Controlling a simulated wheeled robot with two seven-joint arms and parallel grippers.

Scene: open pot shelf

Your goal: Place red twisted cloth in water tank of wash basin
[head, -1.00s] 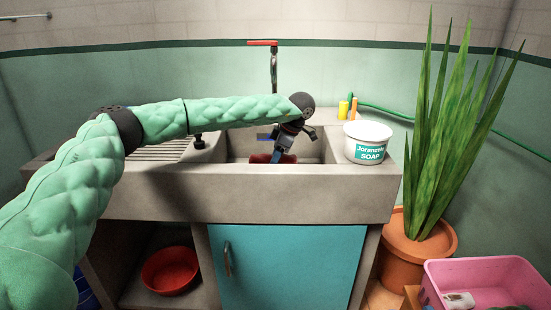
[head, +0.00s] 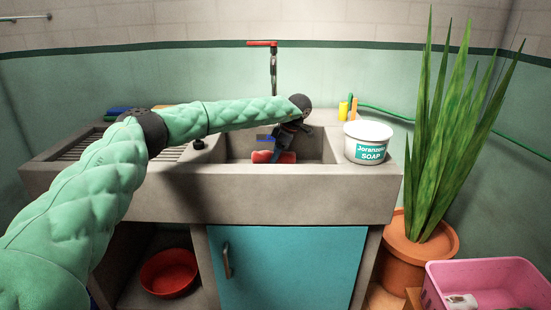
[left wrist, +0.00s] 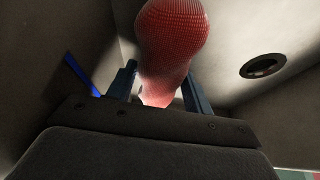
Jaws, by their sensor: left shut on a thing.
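The red twisted cloth (head: 262,157) shows inside the sink basin (head: 235,145), low and just left of my left gripper (head: 285,150). In the left wrist view the cloth (left wrist: 172,35) is a red textured bundle standing up between the two fingers. My left gripper is shut on it, down inside the grey concrete tank with its walls close around. I cannot tell whether the cloth touches the basin floor. A round drain hole (left wrist: 263,66) shows to the right in the wrist view. My right gripper is not in view.
A white soap tub (head: 368,143) stands on the right rim, with yellow and orange bottles (head: 346,108) behind. A red-handled tap (head: 273,65) rises at the back. A blue object (left wrist: 80,75) is in the basin. A ribbed drainboard (head: 85,150) lies left.

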